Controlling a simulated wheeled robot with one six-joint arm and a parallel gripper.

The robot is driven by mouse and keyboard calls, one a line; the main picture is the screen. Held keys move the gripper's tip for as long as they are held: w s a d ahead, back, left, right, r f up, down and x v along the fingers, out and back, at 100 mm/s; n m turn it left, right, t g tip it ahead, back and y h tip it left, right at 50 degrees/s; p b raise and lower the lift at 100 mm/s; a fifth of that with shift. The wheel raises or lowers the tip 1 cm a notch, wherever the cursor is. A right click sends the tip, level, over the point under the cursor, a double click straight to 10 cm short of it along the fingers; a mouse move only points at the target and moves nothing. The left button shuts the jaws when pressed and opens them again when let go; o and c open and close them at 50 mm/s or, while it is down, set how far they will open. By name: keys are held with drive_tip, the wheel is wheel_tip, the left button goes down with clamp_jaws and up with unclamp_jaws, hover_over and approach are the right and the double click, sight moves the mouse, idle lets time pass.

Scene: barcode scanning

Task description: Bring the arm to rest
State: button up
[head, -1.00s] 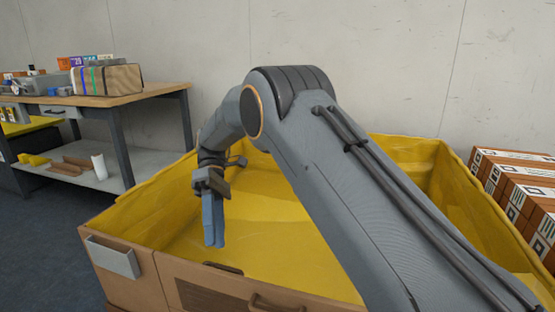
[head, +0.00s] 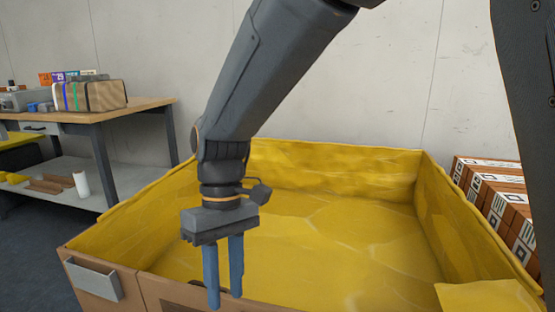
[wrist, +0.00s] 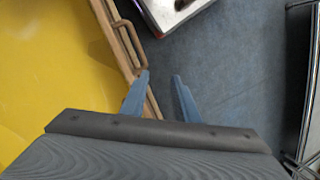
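My gripper (head: 226,300) hangs fingers down over the near left part of a large bin lined in yellow (head: 310,160). Its two blue fingers stand apart with nothing between them. In the wrist view the fingers (wrist: 161,78) also stand apart, near the bin's brown rim and handle (wrist: 128,42), with blue-grey floor beyond. My arm comes down from the top of the head view to the gripper. The bottom of the bin shows only yellow lining, with no item visible in it.
A workbench (head: 140,104) with boxes on it stands at the left. Stacked brown cartons with printed labels (head: 500,195) stand to the right of the bin. A grey metal holder (head: 92,279) is on the bin's front. A white-topped object (wrist: 172,10) shows beyond the bin in the wrist view.

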drive_tip(key=s+d+f+m+t+y, duration=0.1)
drive_tip(key=s+d+f+m+t, duration=0.15)
drive_tip(key=s+d, duration=0.55)
drive_tip(key=d+r+m+p, duration=0.3)
drive_tip(key=d+r+p, duration=0.7)
drive_tip(key=r+p, duration=0.3)
drive_tip(key=d+r+m+p, duration=0.4)
drive_tip(key=d+r+p, duration=0.6)
drive_tip(key=p, duration=0.8)
wheel_tip(320, 180, up, 4)
drive_tip(key=shift+s+d+f+t+h+p, duration=0.2)
drive_tip(key=shift+s+t+h+p, duration=0.1)
drive_tip(key=shift+s+t+h, duration=0.1)
drive_tip(key=shift+s, duration=0.1)
